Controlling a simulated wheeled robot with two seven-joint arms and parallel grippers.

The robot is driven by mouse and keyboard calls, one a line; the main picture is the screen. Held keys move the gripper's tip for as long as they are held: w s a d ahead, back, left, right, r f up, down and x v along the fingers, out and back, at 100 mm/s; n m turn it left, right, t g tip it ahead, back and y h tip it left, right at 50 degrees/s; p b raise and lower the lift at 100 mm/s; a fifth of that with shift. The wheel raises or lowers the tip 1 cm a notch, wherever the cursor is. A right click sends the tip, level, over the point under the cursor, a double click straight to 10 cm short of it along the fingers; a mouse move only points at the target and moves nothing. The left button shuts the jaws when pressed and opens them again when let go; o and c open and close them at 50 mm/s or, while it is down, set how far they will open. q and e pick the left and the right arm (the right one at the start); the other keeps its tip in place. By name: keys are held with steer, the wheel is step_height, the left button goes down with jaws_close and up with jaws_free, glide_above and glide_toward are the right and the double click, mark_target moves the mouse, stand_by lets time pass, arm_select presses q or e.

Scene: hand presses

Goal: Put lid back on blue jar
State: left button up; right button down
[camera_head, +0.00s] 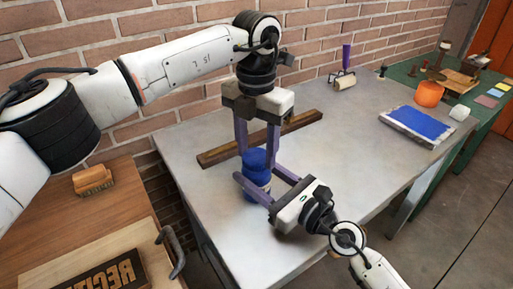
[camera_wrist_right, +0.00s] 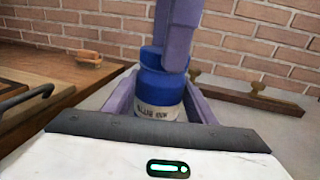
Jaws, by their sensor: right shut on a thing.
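The blue jar (camera_head: 257,184) stands upright on the grey table. In the right wrist view its blue body (camera_wrist_right: 160,88) carries a pale label band with dark lettering. My right gripper (camera_head: 257,182) is shut around the jar's body from the front right. A blue lid (camera_head: 257,158) is at the jar's mouth; it also shows in the right wrist view (camera_wrist_right: 150,58), partly hidden by a left finger. My left gripper (camera_head: 257,155) points down from above, its fingers on either side of the lid and apparently gripping it. Whether the lid is fully seated cannot be told.
A dark wooden bar (camera_head: 215,156) lies behind the jar near the brick wall. A brayer (camera_head: 344,76), a blue-inked slab (camera_head: 420,125) and an orange pot (camera_head: 429,93) stand farther right. A brush (camera_head: 93,180) lies on the wooden bench at left. The table's middle is clear.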

arm_select(q)
steer(key=o, duration=1.2)
steer(key=shift+o, duration=0.2)
step_height(320, 180, up, 12)
arm_select(e)
steer(key=c, duration=0.7)
jaws_free()
steer(key=shift+s, duration=0.1)
